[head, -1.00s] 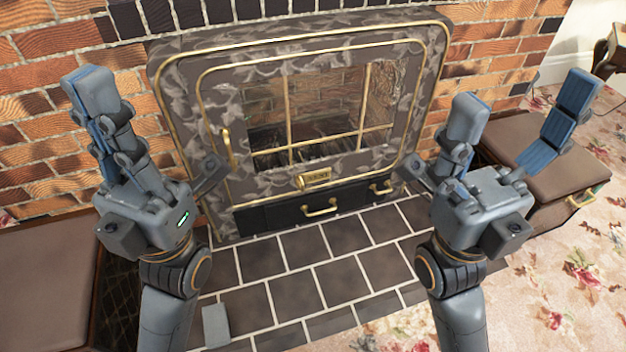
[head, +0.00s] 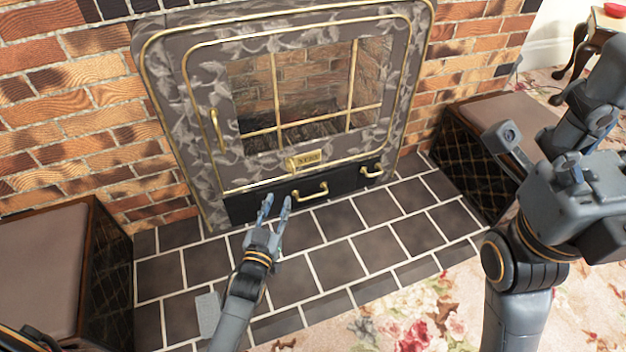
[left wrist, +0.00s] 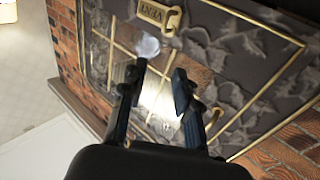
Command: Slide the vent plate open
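The vent plate (head: 306,160) is a small brass plate with lettering below the stove's glass door in the head view. It shows in the left wrist view (left wrist: 155,14) at the top edge, reading VENT. My left gripper (head: 275,204) is open and empty, in front of the stove, below and left of the plate in the head view. Its two fingers point toward the stove, with a gap between them, also seen in the left wrist view (left wrist: 160,78). My right gripper (head: 597,100) is at the right edge of the head view, partly cut off; its finger gap is unclear.
The stove (head: 205,120) has a brass-trimmed door and door handle. Below it is a black panel (head: 345,186) with two brass handles. Padded boxes stand left (head: 45,255) and right (head: 478,112). The tiled hearth (head: 335,255) is mostly clear, with a small grey piece (head: 208,314).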

